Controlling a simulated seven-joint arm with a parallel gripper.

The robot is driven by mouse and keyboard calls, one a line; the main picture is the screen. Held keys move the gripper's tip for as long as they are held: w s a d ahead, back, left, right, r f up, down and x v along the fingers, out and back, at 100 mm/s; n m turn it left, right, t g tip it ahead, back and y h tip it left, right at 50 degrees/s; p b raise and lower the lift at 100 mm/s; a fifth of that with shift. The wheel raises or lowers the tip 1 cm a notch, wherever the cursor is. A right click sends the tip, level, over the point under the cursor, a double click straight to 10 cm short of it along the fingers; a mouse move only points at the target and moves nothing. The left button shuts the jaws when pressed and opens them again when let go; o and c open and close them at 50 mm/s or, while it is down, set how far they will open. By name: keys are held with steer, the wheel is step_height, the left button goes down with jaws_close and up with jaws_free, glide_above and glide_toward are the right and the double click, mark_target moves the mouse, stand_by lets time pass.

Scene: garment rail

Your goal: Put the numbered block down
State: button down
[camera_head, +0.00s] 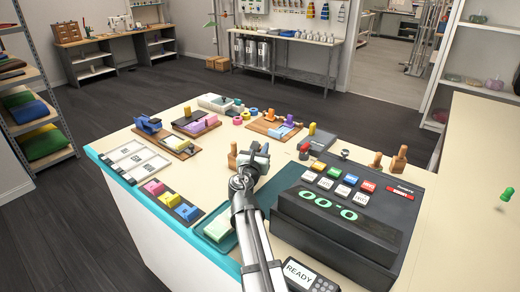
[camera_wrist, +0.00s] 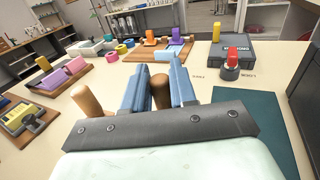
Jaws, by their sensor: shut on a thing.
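My gripper (camera_head: 262,153) is over the cream table, beside the dark keypad machine. In the wrist view its blue fingers (camera_wrist: 162,85) are shut on a wooden-handled block (camera_wrist: 160,92). Only a brown part of this block shows between the fingers. Its lower end and any number on it are hidden, so I cannot tell whether it touches the table. A second wooden handle (camera_wrist: 88,101) stands just left of the fingers, and it also shows in the head view (camera_head: 233,156).
The dark keypad machine (camera_head: 345,225) stands close on the right. A teal mat (camera_wrist: 262,125) lies beside the gripper. A red-topped button (camera_wrist: 231,62), several wooden trays and two wooden-handled pieces (camera_head: 376,160) are nearby. Bare table (camera_head: 205,168) shows left of the gripper.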

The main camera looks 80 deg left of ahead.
steer(key=shift+f, duration=0.1)
steer(key=c, duration=0.9)
jaws_free()
steer(key=shift+s+d, duration=0.1)
steer(key=shift+d, duration=0.1)
steer(key=v, duration=1.1)
steer(key=shift+d, duration=0.3)
steer(key=shift+s, duration=0.1)
